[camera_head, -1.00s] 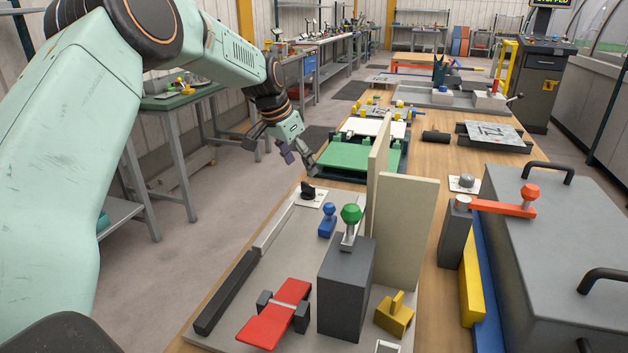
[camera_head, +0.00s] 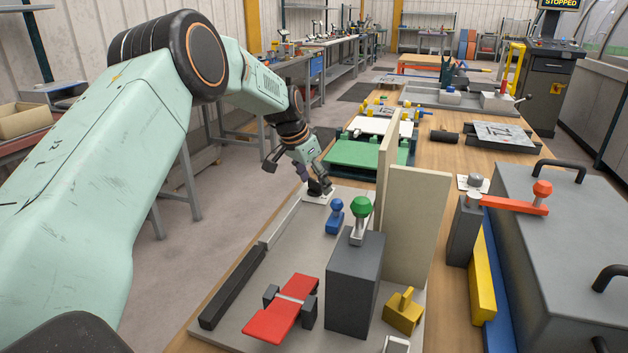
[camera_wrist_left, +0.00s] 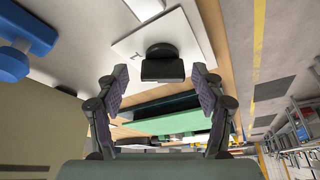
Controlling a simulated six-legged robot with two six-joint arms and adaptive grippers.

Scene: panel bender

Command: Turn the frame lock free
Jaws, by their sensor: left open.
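A black knob (camera_head: 318,187) stands on a small white plate (camera_head: 313,198) at the far left corner of the grey fixture board (camera_head: 300,245). I take this knob to be the frame lock. My left gripper (camera_head: 315,177) is open right at the knob and partly hides it. In the left wrist view the knob (camera_wrist_left: 163,65) lies between the lines of the two spread fingers (camera_wrist_left: 156,80), just beyond their tips. The white plate (camera_wrist_left: 185,35) carries a small mark there. I see no finger touching the knob. My right gripper is not in view.
A blue knob (camera_head: 335,215) and a green-topped lever (camera_head: 360,208) on a dark block stand nearby. An upright beige panel (camera_head: 415,225) rises to the right. A green tray (camera_head: 365,152) lies just behind. A red clamp (camera_head: 283,312) is in front. Open floor is left.

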